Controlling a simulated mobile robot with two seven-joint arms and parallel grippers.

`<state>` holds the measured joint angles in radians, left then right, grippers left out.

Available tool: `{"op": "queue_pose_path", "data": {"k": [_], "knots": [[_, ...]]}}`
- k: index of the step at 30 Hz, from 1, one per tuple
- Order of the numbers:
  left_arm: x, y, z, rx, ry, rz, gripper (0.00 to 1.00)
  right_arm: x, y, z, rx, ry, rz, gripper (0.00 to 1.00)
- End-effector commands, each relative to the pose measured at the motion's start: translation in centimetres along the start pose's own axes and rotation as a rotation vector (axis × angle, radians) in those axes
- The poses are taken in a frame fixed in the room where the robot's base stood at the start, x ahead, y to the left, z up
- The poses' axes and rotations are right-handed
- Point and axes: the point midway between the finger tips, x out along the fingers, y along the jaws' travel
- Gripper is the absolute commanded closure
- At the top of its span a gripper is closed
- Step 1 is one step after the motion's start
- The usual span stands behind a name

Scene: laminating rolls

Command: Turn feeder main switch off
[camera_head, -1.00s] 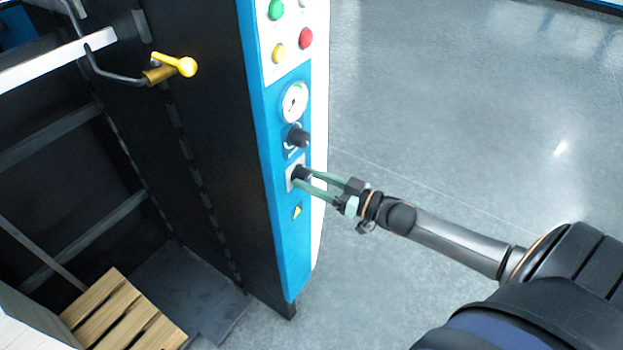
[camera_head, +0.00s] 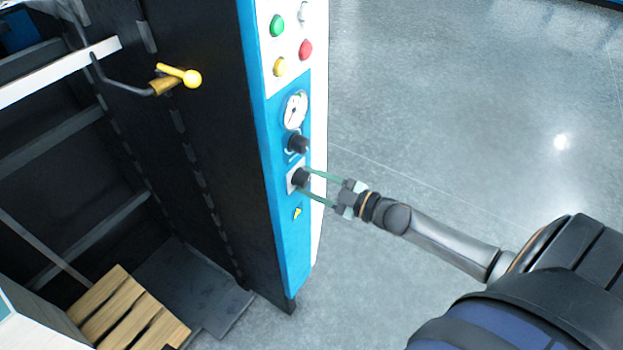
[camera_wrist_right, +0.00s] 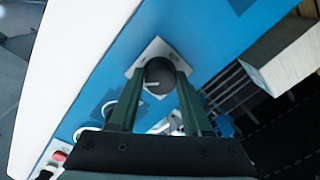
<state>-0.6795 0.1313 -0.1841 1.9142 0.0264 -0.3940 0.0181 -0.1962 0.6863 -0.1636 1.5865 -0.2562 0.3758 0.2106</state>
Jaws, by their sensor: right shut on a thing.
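The feeder main switch (camera_head: 300,178) is a black rotary knob on a pale square plate, low on the blue control panel (camera_head: 292,255). My right gripper (camera_head: 306,182) reaches it from the right with its green fingers on either side of the knob. In the right wrist view the knob (camera_wrist_right: 160,76) sits between the two fingertips (camera_wrist_right: 158,84), and the gripper is shut on it. A light mark shows on the knob's face, slanted in that view. My left gripper is not in view.
Above the switch are another black knob (camera_head: 297,142), a round gauge (camera_head: 294,110) and coloured buttons (camera_head: 305,49). A yellow-tipped lever (camera_head: 180,76) sticks out on the left. A wooden pallet (camera_head: 125,310) lies lower left. Open floor (camera_head: 450,110) is on the right.

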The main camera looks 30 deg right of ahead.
Motion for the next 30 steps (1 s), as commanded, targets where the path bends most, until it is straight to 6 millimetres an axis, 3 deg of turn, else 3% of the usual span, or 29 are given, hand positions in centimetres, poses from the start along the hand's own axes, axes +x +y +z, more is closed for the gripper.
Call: {"op": "queue_pose_path", "data": {"k": [18, 30], "knots": [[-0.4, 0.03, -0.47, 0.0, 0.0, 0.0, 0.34, -0.01, 0.03, -0.15, -0.555, -0.033, 0.005, 1.0], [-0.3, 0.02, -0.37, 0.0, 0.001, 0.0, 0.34, -0.03, 0.04, -0.17, -0.747, -0.046, 0.007, 1.0]]}}
